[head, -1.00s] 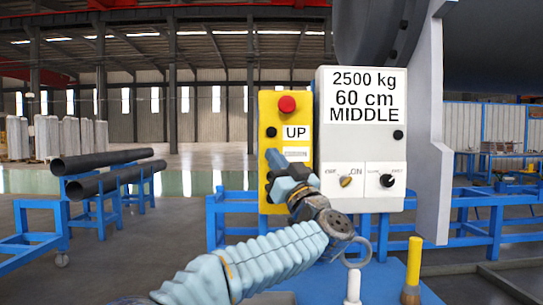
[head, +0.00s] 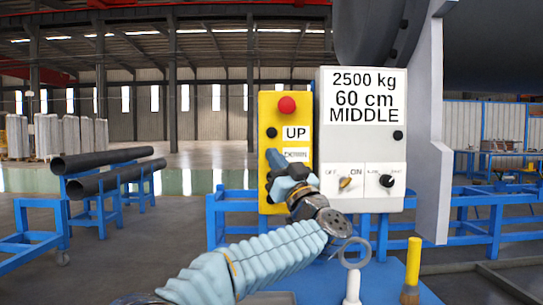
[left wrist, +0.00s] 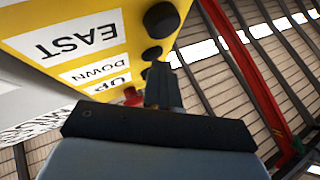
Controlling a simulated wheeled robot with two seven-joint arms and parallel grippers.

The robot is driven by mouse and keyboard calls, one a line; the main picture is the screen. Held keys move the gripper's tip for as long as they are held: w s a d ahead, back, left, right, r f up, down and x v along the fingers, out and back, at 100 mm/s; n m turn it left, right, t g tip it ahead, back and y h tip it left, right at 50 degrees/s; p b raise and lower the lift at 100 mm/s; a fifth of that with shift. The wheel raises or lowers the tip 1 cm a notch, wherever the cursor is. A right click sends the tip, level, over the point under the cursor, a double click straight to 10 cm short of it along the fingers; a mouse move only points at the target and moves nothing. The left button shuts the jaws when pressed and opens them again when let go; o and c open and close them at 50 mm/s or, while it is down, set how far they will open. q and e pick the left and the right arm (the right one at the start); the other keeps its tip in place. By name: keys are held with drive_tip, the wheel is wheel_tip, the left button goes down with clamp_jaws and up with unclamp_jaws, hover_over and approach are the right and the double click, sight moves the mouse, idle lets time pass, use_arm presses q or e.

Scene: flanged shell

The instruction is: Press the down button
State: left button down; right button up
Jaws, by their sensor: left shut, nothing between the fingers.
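The yellow control panel (head: 267,105) has a red knob on top, an UP label (head: 296,133) with a black button (head: 271,132), and a DOWN label (head: 297,154) below. In the head view my left gripper (head: 273,158) is shut and empty, its fingertips in front of the spot left of the DOWN label, hiding the button there. In the left wrist view the panel is upside down; the fingertips (left wrist: 160,70) are close to the black DOWN button (left wrist: 152,53), and I cannot tell whether they touch it. An EAST label (left wrist: 77,40) and its button (left wrist: 160,20) also show.
A white box (head: 362,150) reading 2500 kg, 60 cm, MIDDLE stands right of the panel, with two knobs. A grey flange plate (head: 433,150) is beside it. Blue rails (head: 215,225) run below.

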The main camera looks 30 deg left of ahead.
use_arm(q)
drive_tip(key=shift+w+a+r, duration=0.15)
drive_tip(key=shift+w+a, duration=0.15)
idle(0.9)
drive_tip(key=shift+s+d+f+b, duration=0.2)
drive_tip(key=shift+s+f+b, duration=0.05)
drive_tip(key=shift+f+b, duration=0.1)
drive_tip(key=shift+s+d, duration=0.1)
drive_tip(key=shift+s, duration=0.05)
drive_tip(key=shift+s+d, duration=0.1)
drive_tip(key=s+d+b, duration=0.2)
drive_tip(key=s, duration=0.1)
drive_tip(key=s+d+b, duration=0.1)
drive_tip(key=s, duration=0.1)
idle(0.3)
drive_tip(key=shift+d, duration=0.1)
